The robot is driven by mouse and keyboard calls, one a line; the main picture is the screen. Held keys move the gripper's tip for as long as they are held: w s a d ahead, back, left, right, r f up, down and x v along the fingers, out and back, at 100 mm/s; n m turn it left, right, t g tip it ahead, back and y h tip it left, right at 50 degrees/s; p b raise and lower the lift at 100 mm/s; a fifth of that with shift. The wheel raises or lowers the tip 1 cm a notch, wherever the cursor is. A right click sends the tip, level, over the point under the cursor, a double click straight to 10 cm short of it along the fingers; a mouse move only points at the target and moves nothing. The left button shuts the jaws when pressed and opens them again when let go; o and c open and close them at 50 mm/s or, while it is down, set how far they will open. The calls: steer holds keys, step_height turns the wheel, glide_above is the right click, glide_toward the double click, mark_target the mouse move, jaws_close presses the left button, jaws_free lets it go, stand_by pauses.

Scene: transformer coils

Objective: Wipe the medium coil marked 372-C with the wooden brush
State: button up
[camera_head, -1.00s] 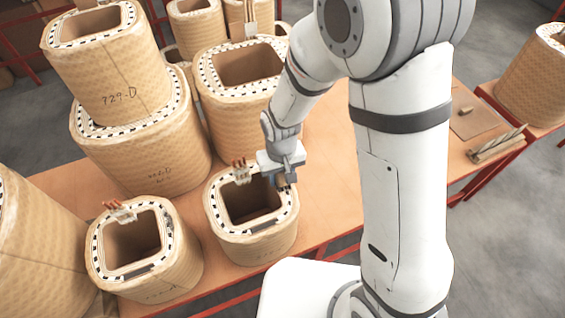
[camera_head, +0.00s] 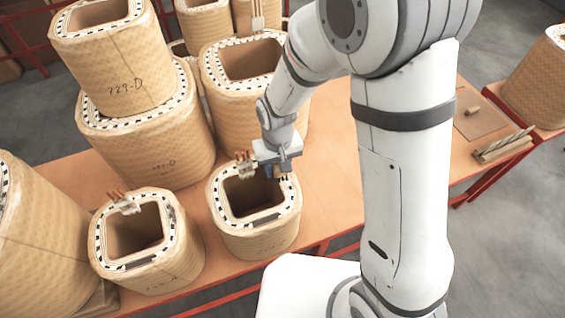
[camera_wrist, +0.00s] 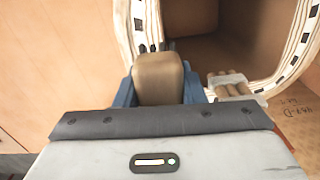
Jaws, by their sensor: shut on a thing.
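Two medium coils stand at the table's front edge, one at left (camera_head: 165,268) and one at right (camera_head: 255,238). Each is tan, upright and hollow, with a dashed rim and copper leads. Their front markings are too small to read, so I cannot tell which is 372-C. My gripper (camera_head: 279,170) is at the right coil's far right rim corner. In the wrist view, my gripper (camera_wrist: 160,88) is shut on a brown wooden block, seemingly the brush (camera_wrist: 159,78), beside a coil's rim (camera_wrist: 146,28).
Larger coils stand behind, including a stacked one marked 729-D (camera_head: 120,75) and a tall one (camera_head: 225,105). A big coil (camera_head: 40,240) is at the left edge. A wooden rack (camera_head: 503,147) sits farther right.

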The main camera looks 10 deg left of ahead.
steer(key=shift+r+p, duration=1.9)
steer(key=shift+r, duration=1.7)
